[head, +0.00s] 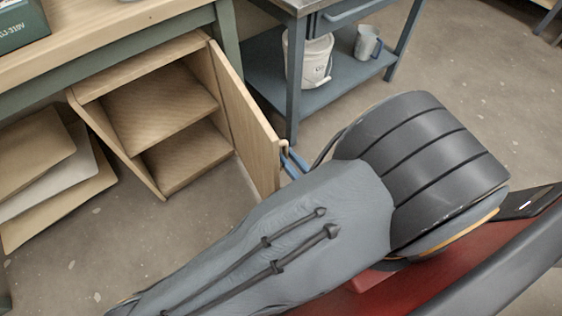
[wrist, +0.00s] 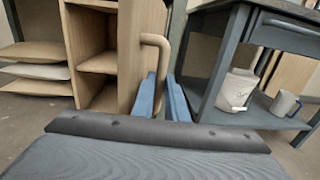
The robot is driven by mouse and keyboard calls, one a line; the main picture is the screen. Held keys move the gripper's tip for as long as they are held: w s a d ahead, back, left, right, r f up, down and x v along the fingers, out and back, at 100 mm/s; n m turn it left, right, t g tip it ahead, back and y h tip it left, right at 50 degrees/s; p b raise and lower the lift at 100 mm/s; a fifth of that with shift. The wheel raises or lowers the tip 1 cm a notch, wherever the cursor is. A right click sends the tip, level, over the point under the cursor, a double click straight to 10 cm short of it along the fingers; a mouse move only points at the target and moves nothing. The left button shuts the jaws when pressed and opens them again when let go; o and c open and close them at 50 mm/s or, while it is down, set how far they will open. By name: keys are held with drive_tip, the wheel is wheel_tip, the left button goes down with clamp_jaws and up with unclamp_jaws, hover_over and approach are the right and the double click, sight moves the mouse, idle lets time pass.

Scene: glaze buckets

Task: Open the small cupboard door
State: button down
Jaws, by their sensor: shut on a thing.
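The small cupboard (head: 152,150) is a light wooden box with a middle shelf under the bench. Its door (head: 250,125) stands wide open, hinged on the right side, and the inside looks empty. The door also shows in the wrist view (wrist: 140,50). Its bent wooden handle (wrist: 157,42) runs down between the blue fingers of my gripper (wrist: 163,97). My gripper is shut on the handle, and the fingers also show at the door's edge in the head view (head: 293,163). My arm hides part of the floor in front.
A blue-grey steel table (head: 350,85) stands right of the door, close to my gripper. A white bucket (head: 312,60) and a grey mug (head: 367,42) stand on its lower shelf. Flat bags or boards (head: 55,180) are stacked left of the cupboard.

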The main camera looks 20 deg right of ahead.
drive_tip(key=shift+d+r, duration=0.1)
drive_tip(key=shift+r, duration=0.2)
drive_tip(key=c, duration=1.8)
unclamp_jaws()
drive_tip(key=shift+o, duration=0.2)
drive_tip(key=shift+f, duration=0.1)
